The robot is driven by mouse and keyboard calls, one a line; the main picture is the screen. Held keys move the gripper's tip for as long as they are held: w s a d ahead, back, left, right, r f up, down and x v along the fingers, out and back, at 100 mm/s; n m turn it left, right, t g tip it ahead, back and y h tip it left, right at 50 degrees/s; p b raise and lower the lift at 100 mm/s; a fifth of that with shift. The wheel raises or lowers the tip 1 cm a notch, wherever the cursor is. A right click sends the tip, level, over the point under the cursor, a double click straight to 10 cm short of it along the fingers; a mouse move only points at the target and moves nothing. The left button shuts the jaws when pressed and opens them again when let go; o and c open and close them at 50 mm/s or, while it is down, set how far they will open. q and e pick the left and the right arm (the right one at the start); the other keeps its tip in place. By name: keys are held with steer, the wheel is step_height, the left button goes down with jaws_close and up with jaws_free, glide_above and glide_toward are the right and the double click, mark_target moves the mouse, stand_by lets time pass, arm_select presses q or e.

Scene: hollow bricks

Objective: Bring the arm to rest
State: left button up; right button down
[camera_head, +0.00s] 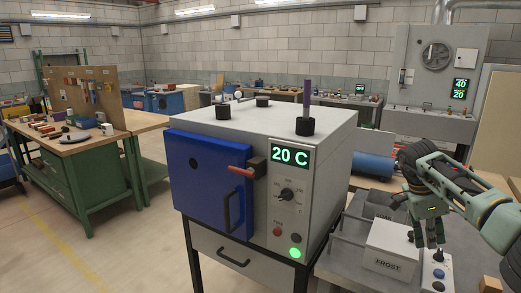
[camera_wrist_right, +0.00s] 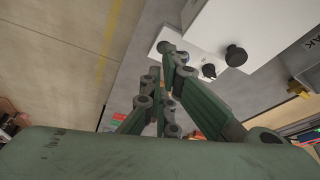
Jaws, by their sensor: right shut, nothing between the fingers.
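My right arm (camera_head: 470,195) comes in from the right in the head view, bent over the grey bench. Its gripper (camera_head: 430,242) points down, shut and empty, beside the white box marked FROST (camera_head: 390,248) and over or just behind a small control box with buttons (camera_head: 437,272). I cannot tell whether the fingertips touch anything. In the right wrist view the green fingers (camera_wrist_right: 161,60) are close together with nothing between them. My left gripper is not in view.
A grey oven with a shut blue door (camera_head: 210,180) stands at the centre, its display (camera_head: 290,156) reading 20 C. Grey bins (camera_head: 350,232) stand on the bench between the oven and the FROST box. A green workbench (camera_head: 70,150) is at the left, with clear floor (camera_head: 120,255) before it.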

steer(key=s+a+f+m+t+y, duration=0.1)
steer(key=a+f+m+t+y, duration=0.2)
steer(key=a+f+m+y, duration=0.95)
steer(key=s+a+f+m+t+y, duration=0.1)
steer(key=a+f+m+t+y, duration=0.25)
steer(key=a+f, duration=1.8)
steer(key=s+d+f+m+t+h, duration=0.2)
steer(key=s+d+f+m+h, duration=0.2)
steer(key=s+f+m, duration=0.6)
steer(key=s+d+f+m+t+h, duration=0.1)
steer(key=s+d+f+m+h, duration=0.3)
steer(key=s+f+m, duration=0.5)
steer(key=s+d+f+m+g+h, duration=0.1)
steer(key=s+f+m, duration=0.3)
steer(key=s, duration=0.7)
steer(key=s+d+f+m+g+h, duration=0.1)
steer(key=s+f+m+g, duration=0.3)
steer(key=s, duration=0.8)
steer(key=s+d+f+m+g+h, duration=0.2)
steer(key=s+f+m, duration=0.4)
steer(key=s, duration=0.6)
steer(key=shift+d+g, duration=0.35)
steer(key=shift+d, duration=0.25)
